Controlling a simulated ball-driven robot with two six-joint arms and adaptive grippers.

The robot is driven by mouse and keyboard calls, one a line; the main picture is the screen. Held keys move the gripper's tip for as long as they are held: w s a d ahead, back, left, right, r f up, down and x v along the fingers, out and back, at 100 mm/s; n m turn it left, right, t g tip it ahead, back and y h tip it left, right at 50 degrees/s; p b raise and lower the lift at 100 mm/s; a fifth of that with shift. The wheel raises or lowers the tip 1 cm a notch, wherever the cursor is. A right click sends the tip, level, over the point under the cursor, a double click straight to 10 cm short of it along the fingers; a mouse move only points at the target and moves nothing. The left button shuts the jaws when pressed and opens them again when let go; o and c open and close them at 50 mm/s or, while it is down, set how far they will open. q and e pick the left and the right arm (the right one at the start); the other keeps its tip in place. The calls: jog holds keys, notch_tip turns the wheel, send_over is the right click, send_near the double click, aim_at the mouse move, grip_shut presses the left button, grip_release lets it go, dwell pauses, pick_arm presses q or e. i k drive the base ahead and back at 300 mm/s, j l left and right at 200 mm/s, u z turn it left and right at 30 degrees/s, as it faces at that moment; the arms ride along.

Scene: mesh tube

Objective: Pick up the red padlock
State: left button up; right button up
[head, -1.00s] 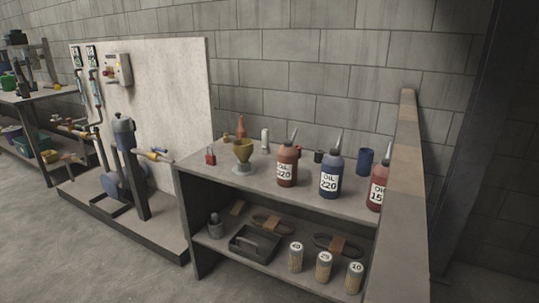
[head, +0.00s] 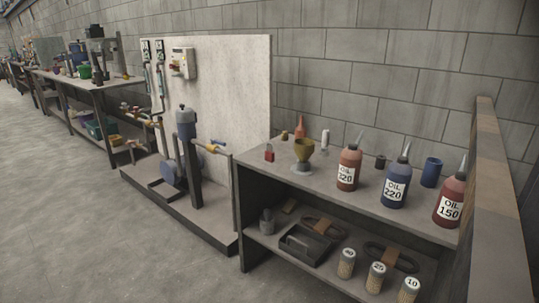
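The red padlock (head: 269,154) is small and stands upright on the top shelf of the metal bench (head: 335,190), close to its left end. Nothing covers the padlock. Neither of my grippers shows in the head view.
Oil bottles, red (head: 348,168) and blue (head: 395,183), stand right of the funnel. The lower shelf holds a dark tray (head: 308,243) and several labelled cans. A pump rig (head: 188,160) stands left of the bench. The grey floor (head: 110,230) in front is clear.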

aim_at(270, 156)
jog(key=i+j, duration=0.2)
jog(key=i, duration=0.2)
jog(key=i+j, duration=0.2)
jog(key=i, duration=0.25)
jog(key=l+z, duration=0.05)
